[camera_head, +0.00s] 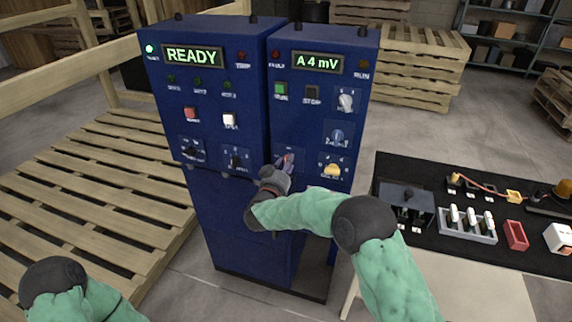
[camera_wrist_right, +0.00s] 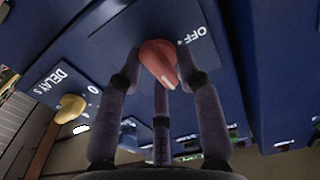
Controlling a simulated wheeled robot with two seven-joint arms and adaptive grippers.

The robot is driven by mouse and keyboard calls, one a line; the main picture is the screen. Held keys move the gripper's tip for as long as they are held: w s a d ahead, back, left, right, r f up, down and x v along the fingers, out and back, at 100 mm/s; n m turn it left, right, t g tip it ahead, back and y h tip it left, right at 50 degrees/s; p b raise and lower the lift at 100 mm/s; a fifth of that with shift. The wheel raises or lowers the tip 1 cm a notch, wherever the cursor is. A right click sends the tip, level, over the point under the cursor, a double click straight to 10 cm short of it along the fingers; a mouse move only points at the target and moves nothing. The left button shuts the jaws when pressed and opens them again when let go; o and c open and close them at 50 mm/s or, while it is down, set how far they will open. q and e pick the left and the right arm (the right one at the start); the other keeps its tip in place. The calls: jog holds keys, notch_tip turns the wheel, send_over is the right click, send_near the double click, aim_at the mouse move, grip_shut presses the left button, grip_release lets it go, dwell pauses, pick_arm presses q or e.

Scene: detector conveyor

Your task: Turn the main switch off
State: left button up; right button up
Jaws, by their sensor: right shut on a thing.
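The main switch is a red rotary knob (camera_wrist_right: 158,62) on a dark plate low on the right blue cabinet (camera_head: 325,120). An "OFF" label is printed beside it in the wrist view. The knob's white mark faces away from that label, toward the lower right of that view. My right gripper (camera_head: 282,164) reaches the panel from below right. In the wrist view its fingers (camera_wrist_right: 160,70) are around the knob, shut on it. In the head view the gripper mostly hides the knob. Only part of my left arm shows at the lower left; its gripper is out of view.
A yellow knob (camera_head: 332,170) sits just right of the switch and shows by "DELAY S" in the wrist view (camera_wrist_right: 70,108). The left cabinet (camera_head: 215,90) reads READY; the right display (camera_head: 317,63) reads A 4 mV. A black-topped bench (camera_head: 450,250) with small parts stands right.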

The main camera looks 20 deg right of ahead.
jog(key=n+p, duration=0.4)
jog(key=p, duration=0.1)
jog(key=n+p, duration=0.9)
jog(key=p, duration=0.1)
jog(key=shift+w+a+r+p, duration=0.15)
jog(key=shift+w+r+p, duration=0.1)
jog(key=shift+r+p, duration=0.1)
jog(key=shift+w+n+p, duration=0.1)
jog(key=shift+n+p, duration=0.9)
jog(key=shift+n, duration=1.2)
jog(key=shift+a, duration=0.1)
jog(key=o, duration=0.9)
jog(key=shift+a+n, duration=0.1)
jog(key=shift+n, duration=0.2)
jog(key=shift+f, duration=0.25)
